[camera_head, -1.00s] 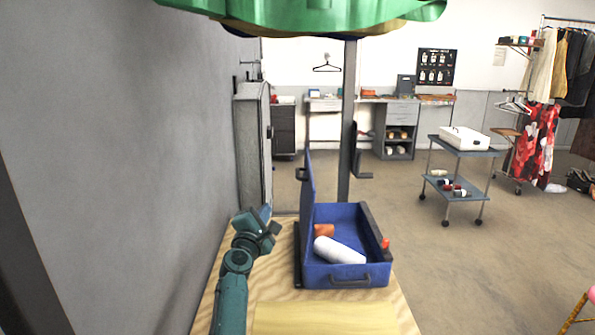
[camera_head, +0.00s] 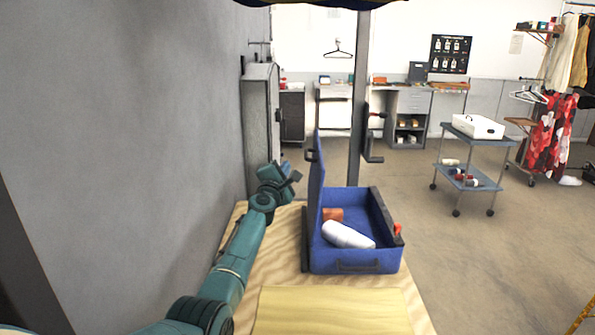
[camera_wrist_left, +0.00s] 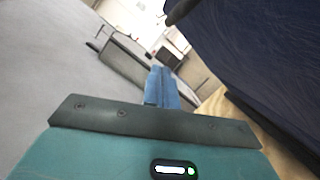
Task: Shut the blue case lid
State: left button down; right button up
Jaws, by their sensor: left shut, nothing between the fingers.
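The blue case (camera_head: 352,262) stands open on a wooden table in the head view. Its lid (camera_head: 317,190) is upright at the case's left side, with a dark handle on its outer face. A white roll (camera_head: 347,235) and a brown block (camera_head: 333,214) lie inside. My left gripper (camera_head: 294,174) is shut and empty, left of the lid and apart from it. In the left wrist view the shut fingers (camera_wrist_left: 162,88) point forward, and the dark blue lid (camera_wrist_left: 250,60) fills the upper right. My right gripper is not in view.
The wooden table (camera_head: 265,262) has a pale board (camera_head: 335,310) at its front. A grey wall (camera_head: 120,150) runs close along the left. A grey post (camera_head: 358,100) stands behind the case. A trolley (camera_head: 475,140) stands on the floor at right.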

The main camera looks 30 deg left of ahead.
pick_arm(q)
jog(key=d, duration=0.1)
jog(key=w+d+r+p, duration=0.1)
jog(key=w+d, duration=0.1)
jog(key=shift+r+p, duration=0.35)
jog(key=shift+r, duration=0.05)
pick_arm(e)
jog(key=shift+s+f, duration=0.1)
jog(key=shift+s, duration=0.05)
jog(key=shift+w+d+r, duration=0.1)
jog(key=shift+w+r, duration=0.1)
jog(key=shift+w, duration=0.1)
